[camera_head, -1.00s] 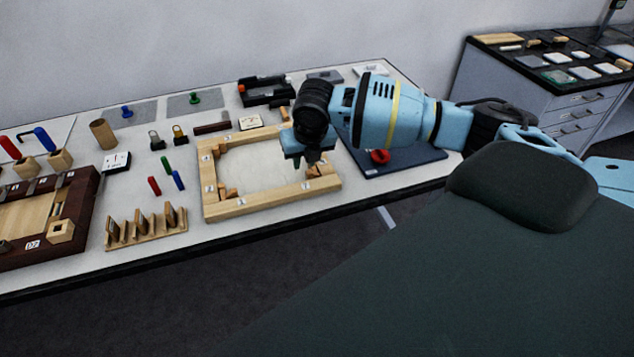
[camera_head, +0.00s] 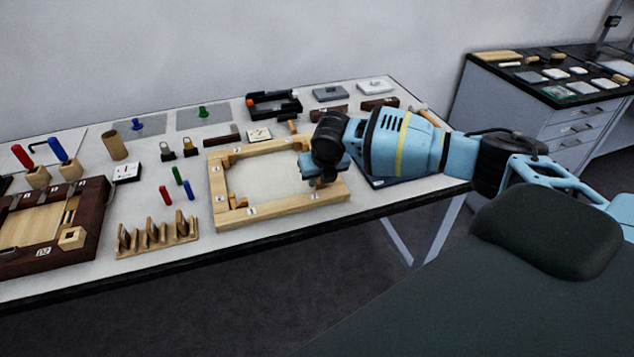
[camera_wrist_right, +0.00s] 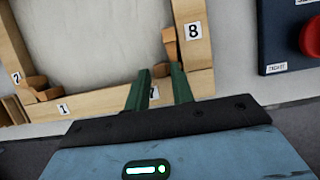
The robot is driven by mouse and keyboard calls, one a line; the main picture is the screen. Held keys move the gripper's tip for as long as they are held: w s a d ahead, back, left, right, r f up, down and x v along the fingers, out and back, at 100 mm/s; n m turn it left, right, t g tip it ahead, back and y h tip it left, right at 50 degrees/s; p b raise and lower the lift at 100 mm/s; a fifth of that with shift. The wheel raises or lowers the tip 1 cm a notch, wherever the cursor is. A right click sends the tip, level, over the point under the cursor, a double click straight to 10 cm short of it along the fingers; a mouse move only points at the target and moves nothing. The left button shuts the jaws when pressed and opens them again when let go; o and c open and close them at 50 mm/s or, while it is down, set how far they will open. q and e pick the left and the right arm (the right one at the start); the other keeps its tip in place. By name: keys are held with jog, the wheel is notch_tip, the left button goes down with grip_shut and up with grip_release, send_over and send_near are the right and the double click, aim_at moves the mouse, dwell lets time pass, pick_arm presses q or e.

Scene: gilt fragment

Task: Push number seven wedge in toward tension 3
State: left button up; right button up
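The pale wooden frame (camera_head: 280,205) lies on the table with small wedges at its corners and number labels on its bars. My right gripper (camera_head: 322,183) is low over its near right corner in the head view. In the right wrist view my two green fingers (camera_wrist_right: 162,76) stand apart, one on each side of the label 7 (camera_wrist_right: 154,93). A small brown wedge (camera_wrist_right: 160,70) shows between the fingertips; I cannot tell if they touch it. Another wedge (camera_wrist_right: 170,42) sits beside the bar labelled 8 (camera_wrist_right: 193,30). My left gripper is out of view.
A dark blue board with a red knob (camera_wrist_right: 311,38) lies right of the frame. A slotted wooden rack (camera_head: 155,240) and a dark wooden frame (camera_head: 85,235) stand to the left. Colored pegs (camera_head: 177,177) stand between. The frame's middle is clear.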

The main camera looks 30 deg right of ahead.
aim_at(318, 187)
jog(key=shift+x, duration=1.4)
jog(key=shift+c, duration=0.2)
grip_shut()
